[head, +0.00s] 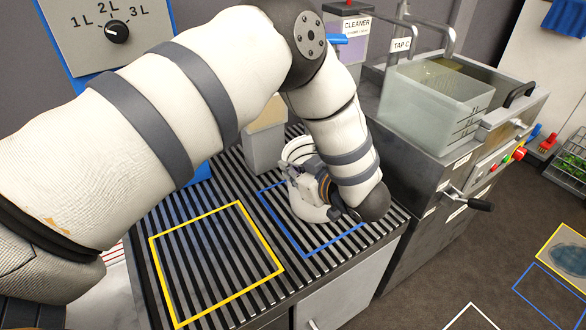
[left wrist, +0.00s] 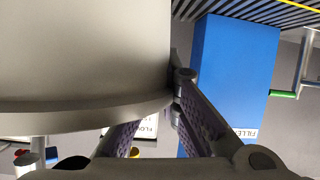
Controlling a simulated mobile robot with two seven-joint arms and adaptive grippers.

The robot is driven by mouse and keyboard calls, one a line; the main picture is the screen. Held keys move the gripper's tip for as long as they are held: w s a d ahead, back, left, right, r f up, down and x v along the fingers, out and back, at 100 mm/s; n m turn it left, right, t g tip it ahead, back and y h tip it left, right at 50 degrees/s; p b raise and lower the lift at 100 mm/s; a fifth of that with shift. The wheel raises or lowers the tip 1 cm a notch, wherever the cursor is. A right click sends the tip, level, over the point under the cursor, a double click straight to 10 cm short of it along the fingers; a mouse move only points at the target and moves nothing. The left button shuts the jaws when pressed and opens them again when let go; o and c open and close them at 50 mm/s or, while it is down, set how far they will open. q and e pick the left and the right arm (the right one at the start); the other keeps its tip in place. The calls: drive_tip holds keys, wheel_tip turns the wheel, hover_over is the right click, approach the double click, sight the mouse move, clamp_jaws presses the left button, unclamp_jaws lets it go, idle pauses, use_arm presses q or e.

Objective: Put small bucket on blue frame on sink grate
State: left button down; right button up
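The small bucket (head: 312,212) is a pale, whitish bucket over the blue frame (head: 304,254) on the striped sink grate (head: 195,211). My left gripper and forearm partly hide it in the head view. It fills the upper left of the left wrist view as a large grey curved wall (left wrist: 80,60) with a rim. My left gripper (head: 312,183) is at the bucket. In the left wrist view its fingers (left wrist: 178,100) converge at the bucket's edge, one partly hidden behind the rim. It appears shut on the bucket's wall. I cannot tell whether the bucket's bottom touches the grate. My right gripper is out of view.
A yellow frame (head: 277,269) lies on the grate left of the blue one. A grey container (head: 264,150) stands behind. A translucent tank (head: 435,102) sits at right, with a lever (head: 480,204) below it. A blue filler unit (left wrist: 232,70) shows in the wrist view.

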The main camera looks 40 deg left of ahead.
use_arm(q)
drive_tip(key=shift+r, duration=0.15)
drive_tip(key=c, duration=2.2)
unclamp_jaws()
drive_tip(key=shift+f, duration=0.2)
drive_tip(key=o, duration=0.4)
drive_tip(key=shift+r, duration=0.35)
drive_tip(key=v, duration=1.2)
drive_tip(key=shift+f, duration=0.15)
